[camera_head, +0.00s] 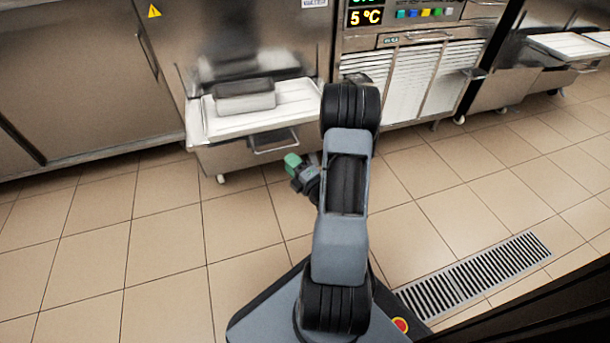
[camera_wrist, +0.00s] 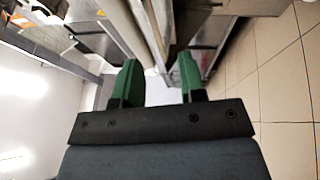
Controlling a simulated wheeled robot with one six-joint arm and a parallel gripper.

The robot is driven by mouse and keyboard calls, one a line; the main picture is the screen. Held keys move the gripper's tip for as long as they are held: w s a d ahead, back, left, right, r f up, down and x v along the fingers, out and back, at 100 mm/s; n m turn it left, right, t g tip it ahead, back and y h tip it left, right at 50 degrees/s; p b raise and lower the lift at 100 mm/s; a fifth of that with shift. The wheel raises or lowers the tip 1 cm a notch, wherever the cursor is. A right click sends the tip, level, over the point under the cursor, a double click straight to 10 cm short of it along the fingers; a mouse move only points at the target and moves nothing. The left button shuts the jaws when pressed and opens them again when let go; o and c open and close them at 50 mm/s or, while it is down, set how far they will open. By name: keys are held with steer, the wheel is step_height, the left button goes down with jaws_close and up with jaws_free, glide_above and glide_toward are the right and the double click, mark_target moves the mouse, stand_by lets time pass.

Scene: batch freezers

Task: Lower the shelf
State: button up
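A white shelf (camera_head: 296,97) juts from the front of a steel freezer at the upper left of the head view. A grey metal pan (camera_head: 245,102) rests on it. A dark handle-like bracket (camera_head: 272,142) sits at the shelf's front, below its edge. My gripper (camera_head: 293,163) is just below and right of that bracket, apart from it as far as I can tell. In the wrist view its green fingers (camera_wrist: 158,85) stand apart with nothing between them. I cannot pick out the shelf for sure in the wrist view.
A freezer with a 5 °C display (camera_head: 366,17) and vented front (camera_head: 412,80) stands right of the shelf. Another white shelf (camera_head: 565,46) is at the far right. A floor grate (camera_head: 475,276) lies at the lower right. The tiled floor at left is clear.

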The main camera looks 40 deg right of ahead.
steer(key=s+f, duration=0.1)
steer(key=s, duration=0.5)
steer(key=shift+s+p, duration=0.3)
steer(key=shift+s, duration=0.1)
steer(key=w+a+r+m+g+h+p, duration=0.1)
steer(key=w+r+m+g+p, duration=0.2)
steer(key=r+p, duration=0.6)
steer(key=w+a+r+m+g+h+p, duration=0.1)
steer(key=w+r+m+g+p, duration=0.15)
steer(key=r+p, duration=0.55)
steer(key=w+a+r+m+g+h+p, duration=0.15)
steer(key=w+r+m+g+p, duration=0.35)
steer(key=r, duration=0.7)
steer(key=s+a+r+m+g+y+p, duration=0.1)
steer(key=s+a+r+m+g+p, duration=0.1)
steer(key=s+a+r+p, duration=0.3)
steer(key=s+a+r+m+g+y+p, duration=0.1)
steer(key=s+a+r+p, duration=0.4)
steer(key=r, duration=0.7)
steer(key=s+a+r+m+g+y+p, duration=0.1)
steer(key=s+a+r+m+g+p, duration=0.2)
steer(key=s+a+r+m+p, duration=0.2)
step_height(320, 180, up, 4)
steer(key=s+a+p, duration=0.1)
steer(key=p, duration=0.2)
steer(key=shift+m, duration=0.35)
steer(key=shift+f, duration=0.1)
